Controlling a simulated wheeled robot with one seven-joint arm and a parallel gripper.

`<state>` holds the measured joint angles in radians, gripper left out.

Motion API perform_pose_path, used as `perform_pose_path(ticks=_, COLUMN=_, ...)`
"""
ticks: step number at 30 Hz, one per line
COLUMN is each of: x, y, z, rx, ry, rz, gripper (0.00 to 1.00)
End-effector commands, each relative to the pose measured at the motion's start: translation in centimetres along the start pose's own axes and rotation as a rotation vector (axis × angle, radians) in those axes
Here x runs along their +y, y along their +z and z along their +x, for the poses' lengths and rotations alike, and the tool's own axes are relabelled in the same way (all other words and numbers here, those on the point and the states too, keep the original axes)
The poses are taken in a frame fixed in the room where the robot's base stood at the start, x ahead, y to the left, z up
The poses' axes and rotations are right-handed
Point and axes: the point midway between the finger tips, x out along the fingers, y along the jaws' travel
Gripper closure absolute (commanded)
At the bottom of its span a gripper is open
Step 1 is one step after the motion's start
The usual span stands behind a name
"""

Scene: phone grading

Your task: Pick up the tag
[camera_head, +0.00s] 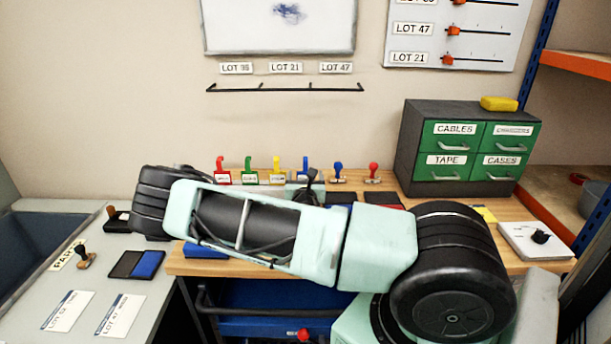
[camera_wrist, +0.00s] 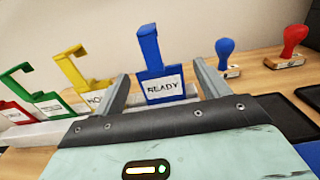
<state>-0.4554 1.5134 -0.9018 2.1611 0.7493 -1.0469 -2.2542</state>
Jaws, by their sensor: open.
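Several hooked tags stand in a row in a pale rack (camera_wrist: 50,133) at the back of the wooden table. The blue tag (camera_wrist: 150,50) is labelled READY and stands upright; it also shows in the head view (camera_head: 305,168). My gripper (camera_wrist: 161,80) is open, with one finger on each side of the blue tag in the wrist view. I see no contact between them. To its left are a yellow tag (camera_wrist: 78,68), a green tag (camera_wrist: 35,90) and a red tag (camera_wrist: 10,110). In the head view my arm hides most of the gripper and the rack's front.
A blue stamp (camera_wrist: 225,55) and a red stamp (camera_wrist: 293,42) stand right of the blue tag. Dark ink pads (camera_wrist: 285,115) lie in front of them. A green drawer cabinet (camera_head: 455,150) stands at the back right. An empty hook rail (camera_head: 285,88) is on the wall.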

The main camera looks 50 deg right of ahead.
Motion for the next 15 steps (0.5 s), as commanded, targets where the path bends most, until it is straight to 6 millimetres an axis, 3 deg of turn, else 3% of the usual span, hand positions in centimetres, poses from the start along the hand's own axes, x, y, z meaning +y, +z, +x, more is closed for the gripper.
perform_pose_path(ticks=6, x=-0.1, y=0.1, z=2.9, rx=0.0, ry=-0.001, rz=0.001, gripper=0.25)
perform_pose_path(ticks=15, x=0.0, y=-0.1, z=3.3, rx=0.0, ry=0.0, rz=0.0, gripper=0.25)
